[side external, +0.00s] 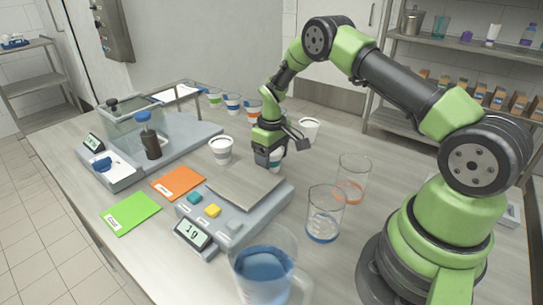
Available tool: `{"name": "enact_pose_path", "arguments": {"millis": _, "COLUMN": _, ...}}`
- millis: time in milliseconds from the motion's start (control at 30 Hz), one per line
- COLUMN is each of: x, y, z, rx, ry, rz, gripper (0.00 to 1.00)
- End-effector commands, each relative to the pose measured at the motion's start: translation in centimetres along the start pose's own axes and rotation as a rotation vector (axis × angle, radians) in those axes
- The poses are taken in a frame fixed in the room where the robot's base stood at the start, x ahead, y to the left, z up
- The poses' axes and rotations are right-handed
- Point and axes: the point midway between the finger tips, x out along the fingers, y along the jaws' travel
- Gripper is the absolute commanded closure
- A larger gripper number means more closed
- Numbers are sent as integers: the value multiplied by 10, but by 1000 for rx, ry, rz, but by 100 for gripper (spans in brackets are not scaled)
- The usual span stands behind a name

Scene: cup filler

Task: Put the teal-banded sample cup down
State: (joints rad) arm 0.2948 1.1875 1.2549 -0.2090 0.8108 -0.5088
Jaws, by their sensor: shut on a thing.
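My gripper (275,154) is shut on a white cup (274,163), which is mostly hidden behind the fingers and looks upright. Its band is too covered for me to tell its colour. The cup is at the far right edge of the scale's metal plate (235,186). I cannot tell whether it touches anything below. The scale's display (192,234) seems to read 1 g. No other cup shows a clear teal band.
A white cup (221,150) stands left of my gripper, another (309,129) behind right. Banded cups (233,103) line the back. Glass beakers (325,213) and a blue-liquid jug (264,265) stand in front. Green (131,213) and orange (178,183) mats lie left.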

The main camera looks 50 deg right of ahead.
Motion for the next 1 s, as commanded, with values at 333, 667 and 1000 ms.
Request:
{"name": "enact_pose_path", "arguments": {"millis": 333, "x": 3, "y": 0, "z": 0, "rx": 0, "ry": -1, "rz": 0, "gripper": 23}}
{"name": "enact_pose_path", "arguments": {"millis": 667, "x": -6, "y": 0, "z": -1, "rx": 0, "ry": 2, "rz": 1, "gripper": 23}}
{"name": "enact_pose_path", "arguments": {"millis": 1000, "x": -75, "y": 0, "z": -1, "rx": 1, "ry": 5, "rz": 1, "gripper": 23}}
